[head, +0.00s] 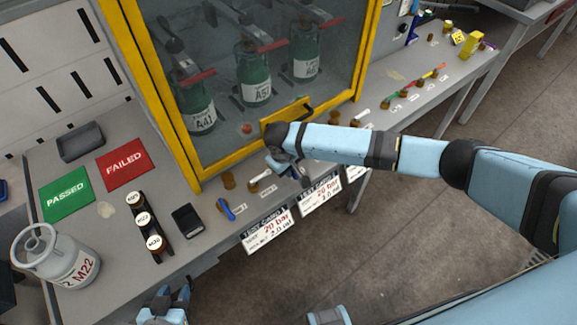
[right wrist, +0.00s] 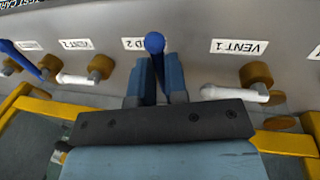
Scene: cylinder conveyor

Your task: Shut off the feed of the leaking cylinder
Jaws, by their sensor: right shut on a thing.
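My right gripper (head: 290,168) is at the row of valves on the bench front, below the yellow-framed cabinet. In the right wrist view its fingers (right wrist: 156,82) are shut on a blue valve handle (right wrist: 154,43), between the VENT 1 valve (right wrist: 235,91) and the VENT 2 valve (right wrist: 78,79). That handle's label is partly hidden. Behind the glass stand three green cylinders: a left one (head: 198,108), a middle one (head: 256,78) and a right one (head: 304,55). I cannot tell which leaks. My left gripper (head: 168,297) is at the bottom edge, away from the valves; its jaw opening is unclear.
The cabinet door has a yellow handle plate (head: 287,121) close to my right arm. On the left are a grey M22 cylinder (head: 60,257), a green PASSED mat (head: 67,194), a red FAILED mat (head: 123,164) and dark-bodied jars (head: 144,220). Other valves continue rightward.

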